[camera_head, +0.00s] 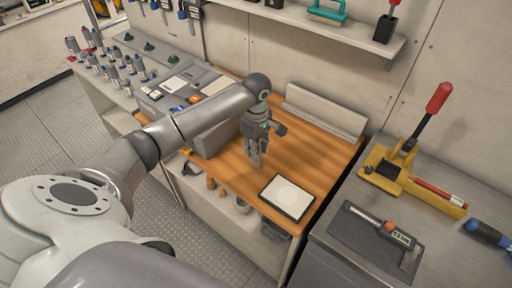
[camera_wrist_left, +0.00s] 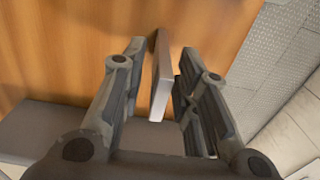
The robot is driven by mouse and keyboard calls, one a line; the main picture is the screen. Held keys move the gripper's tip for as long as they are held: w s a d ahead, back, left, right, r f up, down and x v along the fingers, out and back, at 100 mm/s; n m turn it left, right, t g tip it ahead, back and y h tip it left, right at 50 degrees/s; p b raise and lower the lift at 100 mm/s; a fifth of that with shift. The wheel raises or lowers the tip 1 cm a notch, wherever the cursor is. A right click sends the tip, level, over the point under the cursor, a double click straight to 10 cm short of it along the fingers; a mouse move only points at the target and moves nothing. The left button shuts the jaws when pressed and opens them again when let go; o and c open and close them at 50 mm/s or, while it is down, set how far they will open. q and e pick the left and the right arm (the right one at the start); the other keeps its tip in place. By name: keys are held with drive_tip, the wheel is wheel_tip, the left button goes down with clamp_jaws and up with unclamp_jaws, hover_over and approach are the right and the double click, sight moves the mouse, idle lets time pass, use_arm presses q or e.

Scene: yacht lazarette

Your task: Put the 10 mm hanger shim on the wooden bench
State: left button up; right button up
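The wooden bench (camera_head: 325,160) has an orange-brown top and stands in the middle of the head view. It also fills the upper left of the left wrist view (camera_wrist_left: 60,50). A thin grey metal plate, which looks like the hanger shim (camera_wrist_left: 161,85), stands on edge between my left fingers. My left gripper (camera_head: 256,158) points down at the bench top. In the left wrist view its fingers (camera_wrist_left: 163,55) are apart, with a gap visible on each side of the plate. The plate's lower end is at or close to the wood; contact is unclear. My right gripper is out of view.
A black-framed white pad (camera_head: 287,197) lies at the bench's front right. A pale angled block (camera_head: 325,113) lies along the back. A grey cabinet top at right holds a yellow tool with a red handle (camera_head: 432,112) and a digital gauge (camera_head: 398,235). The bench's middle right is clear.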

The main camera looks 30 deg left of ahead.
use_arm(q)
drive_tip(key=shift+r, duration=0.2)
drive_tip(key=shift+w+r, duration=0.1)
drive_tip(key=shift+r, duration=0.15)
wheel_tip(320, 180, up, 11)
drive_tip(key=b, duration=0.3)
drive_tip(key=shift+f, duration=0.2)
drive_tip(key=shift+r, duration=0.4)
